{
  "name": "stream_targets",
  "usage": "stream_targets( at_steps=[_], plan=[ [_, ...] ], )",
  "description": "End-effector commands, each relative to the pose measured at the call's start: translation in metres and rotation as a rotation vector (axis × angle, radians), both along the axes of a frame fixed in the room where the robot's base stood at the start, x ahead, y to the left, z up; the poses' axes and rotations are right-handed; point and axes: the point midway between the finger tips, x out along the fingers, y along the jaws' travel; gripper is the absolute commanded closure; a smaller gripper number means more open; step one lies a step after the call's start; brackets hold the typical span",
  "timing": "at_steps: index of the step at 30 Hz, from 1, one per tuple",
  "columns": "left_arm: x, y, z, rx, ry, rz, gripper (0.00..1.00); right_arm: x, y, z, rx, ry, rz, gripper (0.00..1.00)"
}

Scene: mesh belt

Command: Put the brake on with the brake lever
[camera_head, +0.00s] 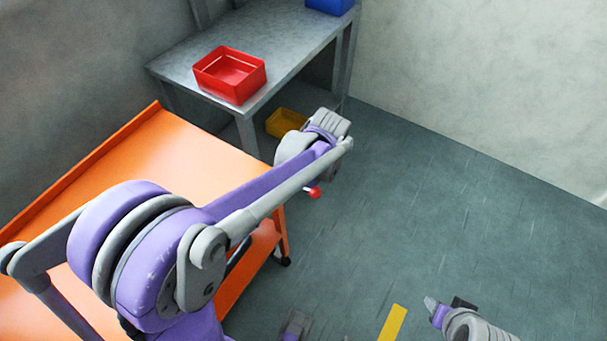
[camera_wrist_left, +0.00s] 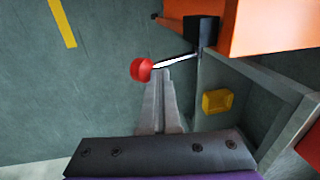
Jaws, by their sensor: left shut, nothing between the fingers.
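The brake lever's red ball knob (camera_head: 314,192) shows beside the orange cart (camera_head: 170,150) in the head view, partly below my left wrist. In the left wrist view the knob (camera_wrist_left: 141,69) sits at the end of a thin bright rod (camera_wrist_left: 175,62) that comes from a dark mount on the orange cart (camera_wrist_left: 265,25). My left gripper (camera_wrist_left: 158,75) is shut and empty, its fingertips close to the rod just right of the knob. I cannot tell whether they touch. My right gripper (camera_head: 436,306) is at the bottom right of the head view, away from the cart; its jaw state is unclear.
A grey bench (camera_head: 290,40) stands behind the cart with a red bin (camera_head: 230,75) and a blue bin (camera_head: 330,5) on it. A yellow bin (camera_head: 286,122) is low under it. A yellow stripe (camera_head: 392,323) marks the floor. The floor to the right is clear.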

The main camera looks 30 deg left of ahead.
Motion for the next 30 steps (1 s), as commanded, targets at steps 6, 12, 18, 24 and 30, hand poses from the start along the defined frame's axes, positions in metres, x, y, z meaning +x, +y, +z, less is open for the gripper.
stream_targets(
  at_steps=[6,12,18,24,30],
  plan=[
    [-0.002,-0.019,-0.024,0.203,-0.015,-0.007,1.00,-0.003,0.000,-0.027,0.000,0.009,0.000,0.50],
    [-0.002,-0.029,-0.045,0.393,-0.030,-0.005,1.00,-0.005,0.000,-0.052,0.000,0.017,0.000,0.50],
    [-0.002,-0.035,-0.064,0.568,-0.045,-0.002,1.00,-0.006,0.000,-0.074,0.000,0.024,0.000,0.50],
    [-0.003,-0.036,-0.077,0.612,-0.047,0.002,1.00,-0.005,0.000,-0.087,0.000,0.028,0.000,0.50],
    [-0.003,-0.036,-0.086,0.610,-0.047,0.002,1.00,-0.005,0.000,-0.094,0.000,0.030,0.000,0.50]
  ],
)
